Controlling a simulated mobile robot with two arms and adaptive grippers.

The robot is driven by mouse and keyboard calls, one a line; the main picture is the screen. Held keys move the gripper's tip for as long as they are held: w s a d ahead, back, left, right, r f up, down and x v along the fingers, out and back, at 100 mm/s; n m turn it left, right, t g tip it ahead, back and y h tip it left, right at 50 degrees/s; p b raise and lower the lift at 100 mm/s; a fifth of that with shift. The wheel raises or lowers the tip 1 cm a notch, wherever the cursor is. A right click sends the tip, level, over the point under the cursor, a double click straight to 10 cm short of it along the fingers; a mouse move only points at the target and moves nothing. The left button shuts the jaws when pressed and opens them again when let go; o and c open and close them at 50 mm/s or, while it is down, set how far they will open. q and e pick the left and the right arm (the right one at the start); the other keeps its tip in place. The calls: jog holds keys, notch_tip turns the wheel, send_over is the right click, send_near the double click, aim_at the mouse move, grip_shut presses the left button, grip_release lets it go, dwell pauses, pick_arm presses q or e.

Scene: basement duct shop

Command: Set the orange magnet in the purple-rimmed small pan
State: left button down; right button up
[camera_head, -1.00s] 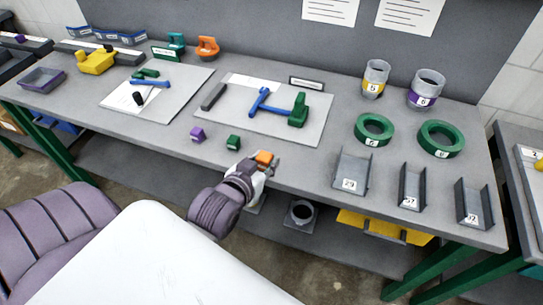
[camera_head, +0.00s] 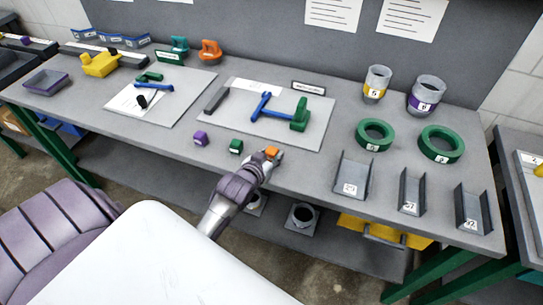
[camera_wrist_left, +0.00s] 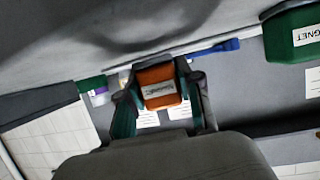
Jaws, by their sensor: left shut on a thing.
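The orange magnet (camera_head: 271,152) is a small block between the fingers of my left gripper (camera_head: 272,155), just over the front edge of the workbench. In the left wrist view the orange magnet (camera_wrist_left: 160,86), with a white label, sits between both green-padded fingers of the left gripper (camera_wrist_left: 158,100). The purple-rimmed small pan (camera_head: 46,82) is a shallow grey tray at the far left of the bench, well away from the gripper, and looks empty. My right gripper is not in view.
A purple block (camera_head: 201,138) and a green block (camera_head: 236,146) stand left of the gripper. Behind are two boards with blue tools (camera_head: 270,108). A yellow object (camera_head: 100,66) stands right of the pan. Green rings (camera_head: 441,144) and metal channels (camera_head: 352,178) are to the right.

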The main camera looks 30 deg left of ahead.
pick_arm(q)
jog(key=shift+f, duration=0.45)
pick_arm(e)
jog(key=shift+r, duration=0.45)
pick_arm(q)
jog(key=shift+f, duration=0.25)
jog(key=c, duration=0.8)
grip_release()
jog(key=shift+o, duration=0.2)
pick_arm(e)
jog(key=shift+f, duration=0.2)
